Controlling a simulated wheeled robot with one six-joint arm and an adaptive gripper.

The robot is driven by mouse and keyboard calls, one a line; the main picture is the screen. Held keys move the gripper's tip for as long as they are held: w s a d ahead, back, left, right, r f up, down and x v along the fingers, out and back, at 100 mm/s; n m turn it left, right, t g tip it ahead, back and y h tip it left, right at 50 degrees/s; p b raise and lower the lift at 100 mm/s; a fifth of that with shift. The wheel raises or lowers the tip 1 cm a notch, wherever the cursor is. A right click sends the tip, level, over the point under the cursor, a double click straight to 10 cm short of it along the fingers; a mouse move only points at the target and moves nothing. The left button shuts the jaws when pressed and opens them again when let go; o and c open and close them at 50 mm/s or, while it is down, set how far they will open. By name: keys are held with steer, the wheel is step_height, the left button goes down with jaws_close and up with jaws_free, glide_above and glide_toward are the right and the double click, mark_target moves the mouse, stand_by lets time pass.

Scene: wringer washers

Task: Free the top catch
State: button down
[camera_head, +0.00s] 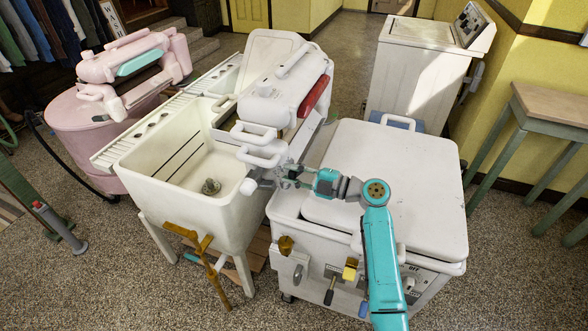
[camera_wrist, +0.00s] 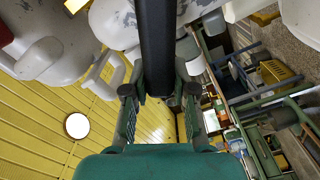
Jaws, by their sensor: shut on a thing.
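The white wringer head (camera_head: 285,88) stands above the washer and the sink, with a red part (camera_head: 314,97) on its right side. White loop handles (camera_head: 256,132) stick out from its near side, one above the other. I cannot tell which part is the top catch. My gripper (camera_head: 287,178) is just right of the lower handle (camera_head: 260,157), at the end of my teal arm. In the wrist view my gripper (camera_wrist: 160,92) is shut on a dark round bar (camera_wrist: 156,45) between its fingers. Worn white wringer parts (camera_wrist: 62,48) show on the left there. The exact contact is partly hidden.
The white washer (camera_head: 400,180) with its flat lid lies under my arm. A pink washer (camera_head: 110,120) is farther left. A green-legged table (camera_head: 550,105) stands at right.

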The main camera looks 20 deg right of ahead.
steer(key=shift+s+a+f+n, duration=0.15)
steer(key=shift+f+n, duration=0.3)
steer(key=shift+n, duration=0.35)
steer(key=c, duration=0.9)
jaws_free()
steer(key=v, duration=1.2)
